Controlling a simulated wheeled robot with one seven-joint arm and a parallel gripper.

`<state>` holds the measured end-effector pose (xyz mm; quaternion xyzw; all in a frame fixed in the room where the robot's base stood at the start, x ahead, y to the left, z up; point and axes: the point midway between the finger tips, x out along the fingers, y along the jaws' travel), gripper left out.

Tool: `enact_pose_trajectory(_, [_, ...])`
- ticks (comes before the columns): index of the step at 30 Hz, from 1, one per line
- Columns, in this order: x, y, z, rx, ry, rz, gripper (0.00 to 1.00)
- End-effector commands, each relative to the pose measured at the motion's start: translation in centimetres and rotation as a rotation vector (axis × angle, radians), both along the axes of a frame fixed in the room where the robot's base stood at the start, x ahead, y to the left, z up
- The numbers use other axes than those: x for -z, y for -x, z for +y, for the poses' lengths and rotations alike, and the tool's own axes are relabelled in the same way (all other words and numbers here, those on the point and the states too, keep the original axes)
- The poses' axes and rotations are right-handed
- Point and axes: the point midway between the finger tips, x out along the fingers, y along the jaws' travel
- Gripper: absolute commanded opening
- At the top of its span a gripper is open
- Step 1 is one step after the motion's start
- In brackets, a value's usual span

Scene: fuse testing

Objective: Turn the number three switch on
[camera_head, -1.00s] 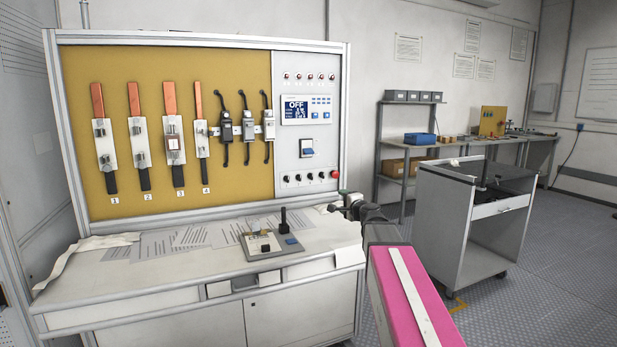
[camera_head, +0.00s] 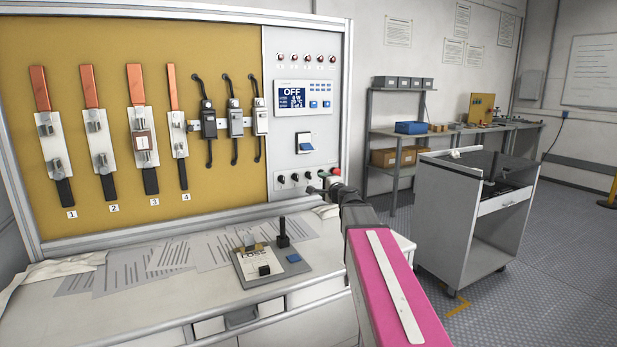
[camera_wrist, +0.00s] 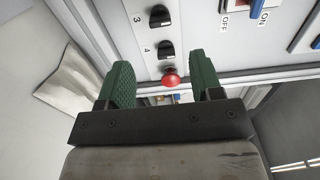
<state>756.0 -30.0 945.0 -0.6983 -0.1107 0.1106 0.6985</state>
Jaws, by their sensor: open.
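A row of black rotary knobs runs along the bottom of the grey control panel. The knob marked 3 (camera_wrist: 160,16) is at the top of the wrist view; the third knob also shows in the head view (camera_head: 308,177). The knob marked 4 (camera_wrist: 165,49) lies between it and a red button (camera_wrist: 170,79). My gripper (camera_wrist: 163,73) is open and empty, its green fingers either side of the red button in that view, apart from knob 3. In the head view, my gripper (camera_head: 316,190) is just below the right end of the row.
A yellow board (camera_head: 225,45) carries numbered fuse holders. The bench below holds papers and a small fixture (camera_head: 262,264) with an upright black post. A grey cart (camera_head: 456,225) stands right, with open floor beyond.

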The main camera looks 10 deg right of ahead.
Motion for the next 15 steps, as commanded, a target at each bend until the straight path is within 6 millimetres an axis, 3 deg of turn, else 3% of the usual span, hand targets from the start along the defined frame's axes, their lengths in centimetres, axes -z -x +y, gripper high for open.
enact_pose_trajectory(7, [0.0, -2.7, 0.8, -0.001, 0.0, 0.0, 0.6])
enact_pose_trajectory(15, [0.0, -7.5, 2.3, -0.001, 0.0, 0.0, 0.6])
